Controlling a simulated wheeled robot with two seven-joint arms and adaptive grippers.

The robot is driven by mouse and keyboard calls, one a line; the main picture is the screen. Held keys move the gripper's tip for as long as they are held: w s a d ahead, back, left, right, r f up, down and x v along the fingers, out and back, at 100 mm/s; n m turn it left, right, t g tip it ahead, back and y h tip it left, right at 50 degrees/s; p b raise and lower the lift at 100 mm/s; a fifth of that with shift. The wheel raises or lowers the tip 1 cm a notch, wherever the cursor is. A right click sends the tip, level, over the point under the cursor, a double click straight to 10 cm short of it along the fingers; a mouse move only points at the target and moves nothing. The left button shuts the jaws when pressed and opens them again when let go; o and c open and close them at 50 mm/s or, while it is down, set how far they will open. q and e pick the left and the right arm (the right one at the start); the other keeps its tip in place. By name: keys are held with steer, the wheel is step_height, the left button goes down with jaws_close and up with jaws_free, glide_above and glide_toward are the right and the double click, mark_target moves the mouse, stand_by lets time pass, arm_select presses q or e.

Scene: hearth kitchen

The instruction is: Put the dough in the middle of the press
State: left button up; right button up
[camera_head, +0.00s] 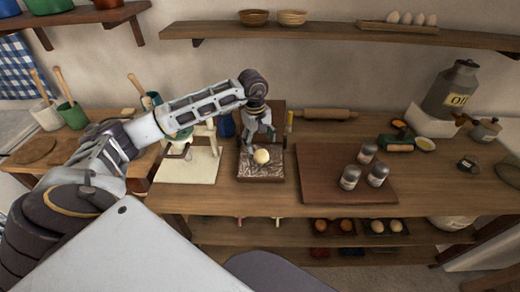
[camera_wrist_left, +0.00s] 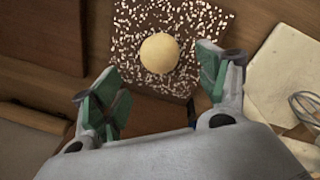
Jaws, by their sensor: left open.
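The dough (camera_head: 261,156) is a pale round ball resting on the speckled plate of the press (camera_head: 262,175), near its middle. In the left wrist view the dough (camera_wrist_left: 159,54) also sits on the brown, white-flecked press plate (camera_wrist_left: 200,20), with bare plate around it. My left gripper (camera_head: 260,135) is above and just behind the dough in the head view. In the left wrist view its green-padded fingers (camera_wrist_left: 160,85) are wide apart and empty, and the dough lies clear of both. My right gripper is in neither view.
Right of the press is a brown board (camera_head: 325,185) with several shakers (camera_head: 367,153). Left is a pale board (camera_head: 187,167) with a whisk. A rolling pin (camera_head: 325,114) lies behind. An oil can (camera_head: 452,90) stands at the far right.

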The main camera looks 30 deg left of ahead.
arm_select(q)
steer(key=shift+s+a+r, duration=0.1)
steer(key=shift+r, duration=1.05)
steer(key=shift+s+r, duration=0.1)
steer(key=shift+r, duration=1.05)
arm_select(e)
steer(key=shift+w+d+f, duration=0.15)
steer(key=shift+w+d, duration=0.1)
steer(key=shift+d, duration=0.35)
